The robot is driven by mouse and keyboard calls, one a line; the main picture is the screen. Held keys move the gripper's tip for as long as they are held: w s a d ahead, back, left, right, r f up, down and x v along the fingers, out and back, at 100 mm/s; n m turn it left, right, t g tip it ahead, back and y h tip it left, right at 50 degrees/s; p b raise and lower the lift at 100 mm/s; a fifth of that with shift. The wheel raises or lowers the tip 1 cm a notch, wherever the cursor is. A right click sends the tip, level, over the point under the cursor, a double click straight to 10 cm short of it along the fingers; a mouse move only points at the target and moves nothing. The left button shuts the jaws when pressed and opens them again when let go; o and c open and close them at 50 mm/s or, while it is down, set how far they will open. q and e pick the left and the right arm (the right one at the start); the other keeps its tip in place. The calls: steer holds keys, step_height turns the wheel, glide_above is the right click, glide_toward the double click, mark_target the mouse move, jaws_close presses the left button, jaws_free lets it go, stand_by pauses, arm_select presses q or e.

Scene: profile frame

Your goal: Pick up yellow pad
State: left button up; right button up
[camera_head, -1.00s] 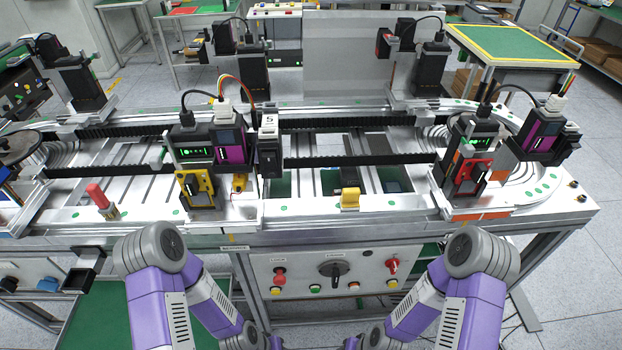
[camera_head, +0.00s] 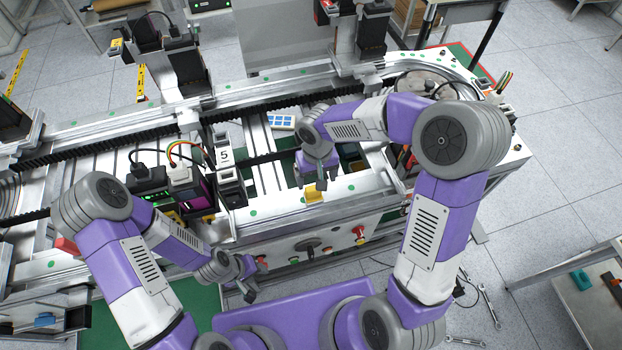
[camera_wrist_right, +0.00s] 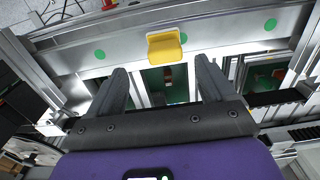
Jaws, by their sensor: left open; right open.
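The yellow pad (camera_head: 314,194) is a small block on the front rail of the silver conveyor frame. In the right wrist view the yellow pad (camera_wrist_right: 164,47) sits at the rail's edge, just beyond the fingertips and between their lines. My right gripper (camera_head: 310,181) is over the conveyor next to the pad, with its fingers apart. In the wrist view my right gripper (camera_wrist_right: 160,68) is open and empty. My left gripper (camera_head: 257,280) is open and empty, low in front of the bench over the floor side.
A front panel with knobs (camera_head: 315,243) is below the rail. A blue-and-white piece (camera_head: 282,122) lies on the conveyor behind. A side table (camera_head: 590,290) stands at right.

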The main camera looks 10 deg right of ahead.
mark_target(313, 188)
steer(key=f, duration=0.7)
steer(key=shift+a+f, duration=0.1)
steer(key=shift+a, duration=0.25)
steer(key=c, duration=1.1)
step_height(313, 188, up, 10)
steer(key=shift+r, duration=0.1)
